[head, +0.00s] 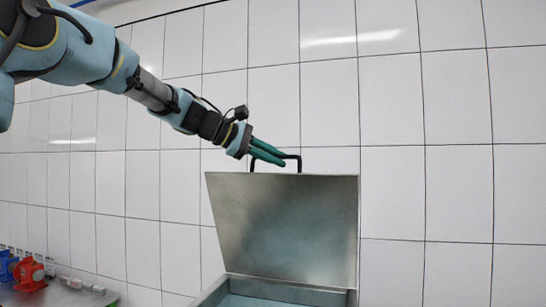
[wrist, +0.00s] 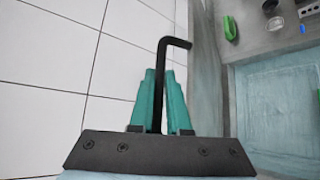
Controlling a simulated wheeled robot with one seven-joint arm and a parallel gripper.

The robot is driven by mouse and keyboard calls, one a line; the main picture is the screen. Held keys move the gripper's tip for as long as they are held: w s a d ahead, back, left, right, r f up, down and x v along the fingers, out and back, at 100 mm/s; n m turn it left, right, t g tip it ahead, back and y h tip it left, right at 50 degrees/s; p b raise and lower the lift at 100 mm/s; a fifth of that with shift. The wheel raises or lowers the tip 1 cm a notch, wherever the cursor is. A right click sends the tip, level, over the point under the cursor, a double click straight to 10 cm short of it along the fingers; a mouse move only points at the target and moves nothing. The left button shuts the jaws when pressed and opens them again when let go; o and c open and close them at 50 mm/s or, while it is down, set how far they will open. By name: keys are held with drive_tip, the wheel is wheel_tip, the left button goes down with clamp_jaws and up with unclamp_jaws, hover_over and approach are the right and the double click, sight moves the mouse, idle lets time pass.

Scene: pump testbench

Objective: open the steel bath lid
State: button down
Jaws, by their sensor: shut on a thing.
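The steel bath lid (head: 285,225) stands raised, close to upright, at the back of the steel bath (head: 225,295) in the head view. A black bar handle (head: 298,160) sits on the lid's top edge; it also shows in the wrist view (wrist: 176,41). My gripper (head: 283,158) is at the handle with its green fingers. In the wrist view my gripper (wrist: 163,85) has one finger on each side of the handle bar and is shut on it. The lid's edge runs just right of the fingers there. Part of the handle is hidden behind the fingers.
A white tiled wall (head: 440,120) stands close behind the lid. Blue and red pump parts (head: 28,274) sit on a bench at the lower left. In the wrist view, a green object (wrist: 230,28) and several small items lie on a grey surface beyond the lid, beside blue-tinted water (wrist: 280,95).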

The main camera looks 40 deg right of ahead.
drive_tip(key=shift+w+d+r, duration=0.1)
drive_tip(key=shift+w+d, duration=0.2)
drive_tip(key=shift+d, duration=0.2)
drive_tip(key=c, duration=0.9)
unclamp_jaws()
drive_tip(key=shift+a, duration=0.1)
drive_tip(key=shift+w+a+r, duration=0.1)
drive_tip(key=shift+w+a, duration=0.1)
drive_tip(key=shift+a, duration=0.1)
drive_tip(key=b+v, duration=0.4)
drive_tip(key=v, duration=0.6)
drive_tip(key=shift+r, duration=0.2)
